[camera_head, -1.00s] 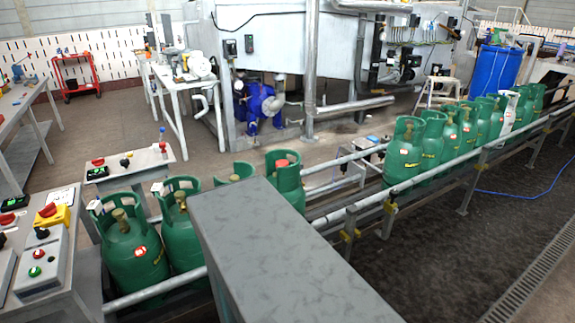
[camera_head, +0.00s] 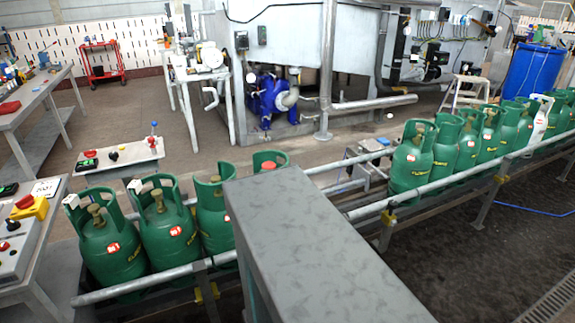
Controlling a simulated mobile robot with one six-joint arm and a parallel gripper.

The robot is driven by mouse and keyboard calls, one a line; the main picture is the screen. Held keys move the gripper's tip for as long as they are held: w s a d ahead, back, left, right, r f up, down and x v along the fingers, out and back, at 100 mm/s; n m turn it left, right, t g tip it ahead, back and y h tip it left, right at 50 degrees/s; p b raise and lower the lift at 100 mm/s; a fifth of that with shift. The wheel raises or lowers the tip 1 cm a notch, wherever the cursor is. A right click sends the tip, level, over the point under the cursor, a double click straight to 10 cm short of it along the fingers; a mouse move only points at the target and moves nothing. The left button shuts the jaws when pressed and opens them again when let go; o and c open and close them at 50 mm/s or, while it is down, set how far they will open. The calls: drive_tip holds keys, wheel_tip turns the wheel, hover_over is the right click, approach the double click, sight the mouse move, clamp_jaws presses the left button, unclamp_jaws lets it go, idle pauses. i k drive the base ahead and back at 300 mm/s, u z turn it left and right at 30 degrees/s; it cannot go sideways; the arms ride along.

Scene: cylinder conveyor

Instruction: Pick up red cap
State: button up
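A red cap (camera_head: 268,165) shows inside the top collar of a green gas cylinder (camera_head: 259,157) on the conveyor, near the middle of the view. The lower part of that cylinder is hidden behind a large grey block (camera_head: 310,245). The cylinders to its left (camera_head: 105,240) show brass-coloured valves without a red cap. My gripper is not in view.
The conveyor's metal rails (camera_head: 350,212) run from lower left to upper right, with several more green cylinders (camera_head: 411,160) on the right. A control panel with buttons (camera_head: 15,245) stands at the left edge. Open floor (camera_head: 60,115) lies behind, beside a workbench (camera_head: 42,92).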

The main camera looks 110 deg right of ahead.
sight(266, 165)
drive_tip(key=u, duration=0.05)
drive_tip(key=k, duration=2.05)
drive_tip(key=z, duration=0.95)
drive_tip(key=i, duration=1)
drive_tip(key=u, duration=0.1)
